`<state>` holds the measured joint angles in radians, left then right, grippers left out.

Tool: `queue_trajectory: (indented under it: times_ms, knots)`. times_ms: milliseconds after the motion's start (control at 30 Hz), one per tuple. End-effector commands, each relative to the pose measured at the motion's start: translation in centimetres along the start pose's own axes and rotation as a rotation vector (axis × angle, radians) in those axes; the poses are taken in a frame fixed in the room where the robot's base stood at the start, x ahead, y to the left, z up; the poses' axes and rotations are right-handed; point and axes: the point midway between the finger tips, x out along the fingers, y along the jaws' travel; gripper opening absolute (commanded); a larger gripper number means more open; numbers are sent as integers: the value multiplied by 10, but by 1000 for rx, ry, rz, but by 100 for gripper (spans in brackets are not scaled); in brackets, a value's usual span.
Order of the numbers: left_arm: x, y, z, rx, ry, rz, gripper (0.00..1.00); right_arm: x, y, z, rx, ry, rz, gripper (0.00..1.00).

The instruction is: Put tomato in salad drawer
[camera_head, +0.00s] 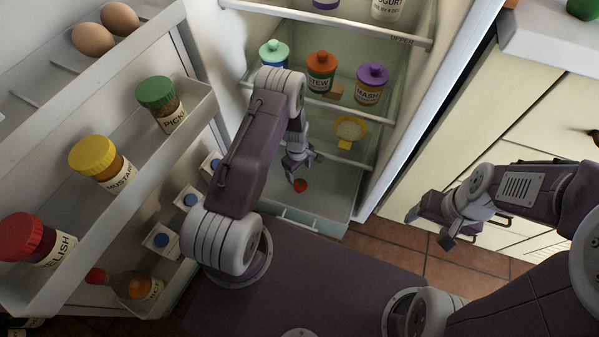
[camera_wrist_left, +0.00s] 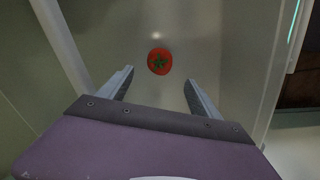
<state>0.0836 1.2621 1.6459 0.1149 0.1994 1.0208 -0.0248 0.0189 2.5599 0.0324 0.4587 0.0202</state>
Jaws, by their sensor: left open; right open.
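The red tomato (camera_head: 300,185) lies inside the open salad drawer (camera_head: 297,217) at the bottom of the fridge. In the left wrist view the tomato (camera_wrist_left: 159,61) shows its green star-shaped top and sits beyond the fingertips, touching neither finger. My left gripper (camera_head: 298,172) is above the drawer, open and empty; its two fingers (camera_wrist_left: 158,88) stand apart in the wrist view. My right gripper (camera_head: 428,228) is open and empty, out to the right of the fridge in front of the cabinet.
The fridge door (camera_head: 75,250) stands open at the left, with jars, bottles and eggs on its shelves. Fridge shelves above hold lidded jars (camera_head: 321,72) and a yellow dish (camera_head: 350,129). A cabinet (camera_head: 500,130) stands at the right. Tiled floor (camera_head: 400,250) shows between.

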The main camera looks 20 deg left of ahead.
Motion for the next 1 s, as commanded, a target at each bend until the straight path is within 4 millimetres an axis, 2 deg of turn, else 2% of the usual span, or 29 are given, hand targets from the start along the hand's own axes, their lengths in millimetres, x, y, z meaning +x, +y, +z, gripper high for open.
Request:
queue_trajectory:
  times_ms: [33,200,267,367,467,500,600,633,700,800,900,1000]
  knots:
    - [-6,0,0,0,0,-1,73,-4,0,0,0,0,0,70]
    - [-8,0,0,4,0,0,73,-4,0,0,0,0,0,70]
    - [-17,2,1,30,1,4,73,-4,0,0,0,0,0,70]
    - [-59,6,5,152,7,16,73,-4,0,0,0,-1,0,70]
    - [-130,-1,19,388,16,30,73,-4,0,0,0,0,0,70]
    - [-159,-10,28,494,20,33,73,-4,0,0,0,-1,0,70]
    - [-218,-41,49,750,34,40,73,-3,0,0,0,0,0,70]
    - [-231,-52,55,818,38,41,73,-3,0,0,0,0,0,70]
    - [-254,-76,68,958,46,42,73,-3,0,0,0,0,0,70]
    - [-273,-104,81,1103,55,41,73,-3,0,0,0,0,0,70]
    - [-280,-118,87,1176,58,39,73,-3,0,0,0,0,0,70]
    - [-282,-122,89,1198,58,38,73,-3,0,0,0,0,0,70]
